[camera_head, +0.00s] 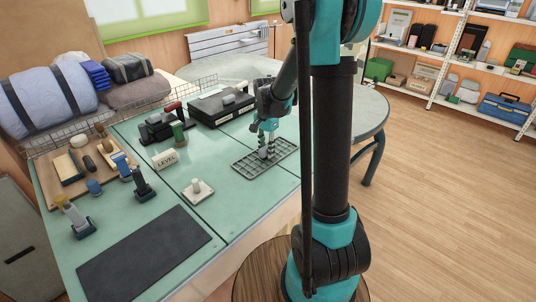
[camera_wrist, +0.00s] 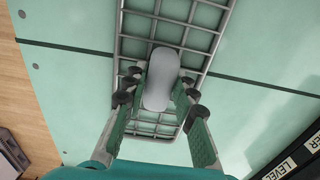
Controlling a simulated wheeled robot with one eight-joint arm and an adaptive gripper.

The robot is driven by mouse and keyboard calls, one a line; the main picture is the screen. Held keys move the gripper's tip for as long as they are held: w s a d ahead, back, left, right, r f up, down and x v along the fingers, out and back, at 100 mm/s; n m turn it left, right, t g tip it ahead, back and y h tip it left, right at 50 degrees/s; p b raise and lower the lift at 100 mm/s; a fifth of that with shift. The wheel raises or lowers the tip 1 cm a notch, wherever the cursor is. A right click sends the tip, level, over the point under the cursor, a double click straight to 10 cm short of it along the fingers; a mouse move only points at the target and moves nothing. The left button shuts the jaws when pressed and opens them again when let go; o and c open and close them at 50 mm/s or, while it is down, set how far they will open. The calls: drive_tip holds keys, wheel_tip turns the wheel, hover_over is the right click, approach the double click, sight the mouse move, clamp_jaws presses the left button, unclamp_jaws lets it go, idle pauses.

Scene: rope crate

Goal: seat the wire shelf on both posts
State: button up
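The wire shelf (camera_head: 249,165), a grey grid rack, lies flat on the green table. It also shows in the wrist view (camera_wrist: 160,128), with a pale grey rounded grip piece (camera_wrist: 163,78) on its middle. My gripper (camera_head: 267,153) points down over the shelf. In the wrist view my gripper (camera_wrist: 160,92) has its fingers on either side of the grip piece, with gaps visible, so it looks open. Two upright pieces on dark bases, one pale-topped (camera_head: 73,214) and one dark (camera_head: 142,185), stand at the left; I cannot tell whether these are the posts.
A dark mat (camera_head: 145,255) lies at the table's front. Green surface between mat and shelf is mostly clear.

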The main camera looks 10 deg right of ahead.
sight(266, 146)
clamp_jaws()
drive_tip(key=shift+r, duration=0.65)
drive_tip(key=shift+r, duration=0.3)
drive_tip(key=shift+r, duration=0.2)
drive_tip(key=shift+r, duration=2.35)
